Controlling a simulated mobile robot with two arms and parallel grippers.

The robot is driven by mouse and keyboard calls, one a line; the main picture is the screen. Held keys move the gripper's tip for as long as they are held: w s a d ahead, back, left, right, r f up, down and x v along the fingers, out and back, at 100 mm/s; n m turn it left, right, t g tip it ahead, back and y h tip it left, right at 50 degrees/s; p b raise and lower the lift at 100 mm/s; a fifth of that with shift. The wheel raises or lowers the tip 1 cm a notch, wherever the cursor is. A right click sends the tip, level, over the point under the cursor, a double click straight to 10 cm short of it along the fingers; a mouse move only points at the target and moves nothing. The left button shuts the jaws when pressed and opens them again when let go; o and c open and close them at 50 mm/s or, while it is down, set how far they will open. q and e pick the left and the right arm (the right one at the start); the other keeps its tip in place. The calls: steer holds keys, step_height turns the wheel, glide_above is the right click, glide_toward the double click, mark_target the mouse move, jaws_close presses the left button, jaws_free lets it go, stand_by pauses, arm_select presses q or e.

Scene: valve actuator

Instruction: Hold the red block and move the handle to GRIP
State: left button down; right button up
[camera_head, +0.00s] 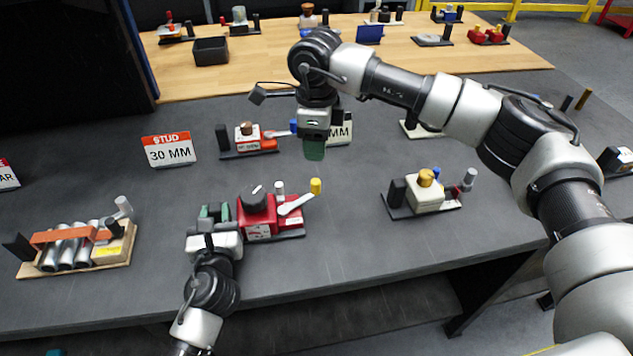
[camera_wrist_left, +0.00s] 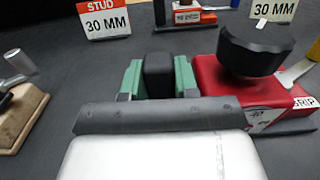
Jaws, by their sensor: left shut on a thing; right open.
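The red block (camera_head: 257,223) sits on a dark base at the table's front, with a black knob (camera_head: 258,199) on top. Its white handle (camera_head: 297,203) slants up to the right and ends in a yellow tip (camera_head: 316,186). In the left wrist view the red block (camera_wrist_left: 255,85) shows a GRIP label (camera_wrist_left: 303,103) at its right end, near the yellow tip (camera_wrist_left: 293,74). My left gripper (camera_head: 214,213) has its green fingers shut on the black post (camera_wrist_left: 159,75) at the red block's left. My right gripper (camera_head: 314,149) is open above the table, behind the block.
A STUD 30 MM sign (camera_head: 168,150) and a smaller red fixture (camera_head: 257,143) stand behind. A cream fixture (camera_head: 425,193) is at the right, a wooden rack with metal cylinders (camera_head: 80,248) at the left. The table is clear between the red block and the cream fixture.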

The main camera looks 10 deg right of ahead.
mark_target(317, 181)
step_height(317, 181, down, 12)
steer(key=shift+r, duration=0.1)
stand_by(0.4)
jaws_close()
